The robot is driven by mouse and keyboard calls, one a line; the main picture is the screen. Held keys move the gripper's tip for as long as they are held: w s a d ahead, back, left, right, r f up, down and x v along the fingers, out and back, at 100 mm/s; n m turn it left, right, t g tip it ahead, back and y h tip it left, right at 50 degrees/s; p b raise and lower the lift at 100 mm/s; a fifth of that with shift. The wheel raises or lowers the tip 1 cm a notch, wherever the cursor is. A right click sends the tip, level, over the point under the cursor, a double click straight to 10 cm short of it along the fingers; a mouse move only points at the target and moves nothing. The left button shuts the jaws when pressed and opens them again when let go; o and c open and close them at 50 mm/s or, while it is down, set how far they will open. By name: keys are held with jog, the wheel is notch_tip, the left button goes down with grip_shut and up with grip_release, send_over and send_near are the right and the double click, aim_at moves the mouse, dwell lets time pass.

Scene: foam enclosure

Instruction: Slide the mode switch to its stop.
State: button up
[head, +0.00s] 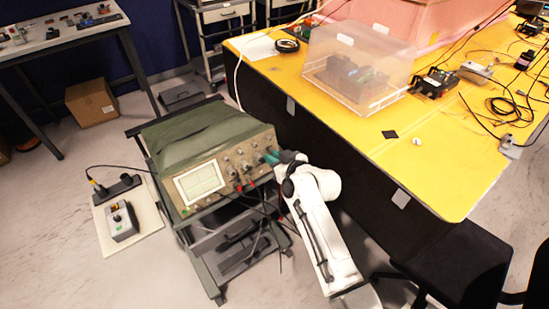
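A green oscilloscope (214,172) stands on a dark cart, its lit screen and knob panel facing me. The mode switch is too small to pick out among the knobs and sockets on the panel. My gripper (270,157) is at the upper right end of this panel, with its teal fingers close to or against the face. My white arm reaches up to it from the lower right. The fingertips are too small to show whether they are open or shut, and they hide part of the panel's right end.
Red and black leads hang from the panel. A yellow table (440,170) with a clear plastic box (345,85) and cables stands close on the right. A black chair (455,265) is at lower right. A grey control box (122,222) lies on a floor board at left.

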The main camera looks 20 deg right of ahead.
jog(key=shift+c, duration=0.3)
grip_shut()
dwell(1.0)
